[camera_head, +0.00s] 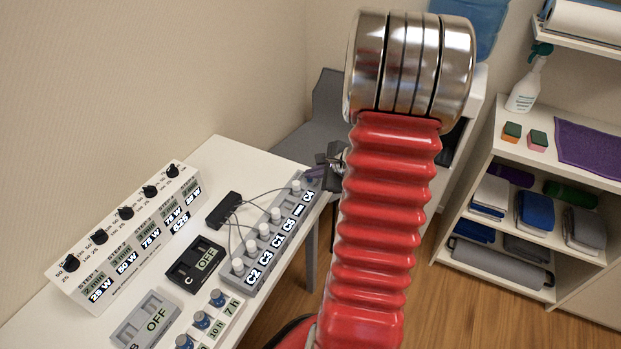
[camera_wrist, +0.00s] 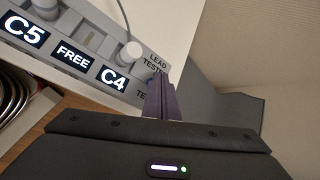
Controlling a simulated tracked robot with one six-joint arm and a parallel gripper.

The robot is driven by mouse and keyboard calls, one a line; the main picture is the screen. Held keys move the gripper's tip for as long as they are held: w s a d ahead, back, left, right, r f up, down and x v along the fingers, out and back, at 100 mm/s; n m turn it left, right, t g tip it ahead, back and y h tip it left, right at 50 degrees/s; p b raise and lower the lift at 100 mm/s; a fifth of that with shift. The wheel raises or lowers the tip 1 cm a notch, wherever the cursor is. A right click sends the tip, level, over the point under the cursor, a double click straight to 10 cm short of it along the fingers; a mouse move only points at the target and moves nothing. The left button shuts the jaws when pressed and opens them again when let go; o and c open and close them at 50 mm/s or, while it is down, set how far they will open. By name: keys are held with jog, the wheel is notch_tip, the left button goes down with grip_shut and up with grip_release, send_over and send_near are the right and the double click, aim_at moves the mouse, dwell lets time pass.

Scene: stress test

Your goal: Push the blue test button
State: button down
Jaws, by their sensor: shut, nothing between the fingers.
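The grey lead tester panel (camera_head: 266,238) lies along the right edge of the white table. It also fills the upper left of the wrist view (camera_wrist: 88,47), with displays reading C5, FREE and C4 and a "LEAD TEST" label at its end. A small bit of blue, seemingly the blue test button (camera_wrist: 150,80), shows below that label, mostly hidden behind my fingers. My gripper (camera_wrist: 162,90) is shut and empty, its dark purple fingertips overlapping the button's spot. I cannot tell whether they touch it. In the head view my gripper (camera_head: 317,172) is at the panel's far end.
White plugs with cables stand along the panel beside a black box (camera_head: 224,209). A grey chair (camera_head: 315,125) stands behind. Shelves (camera_head: 530,165) with towels are at right.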

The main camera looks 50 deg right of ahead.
jog(key=shift+r, duration=0.5)
notch_tip(320, 180, up, 6)
dwell(1.0)
dwell(0.5)
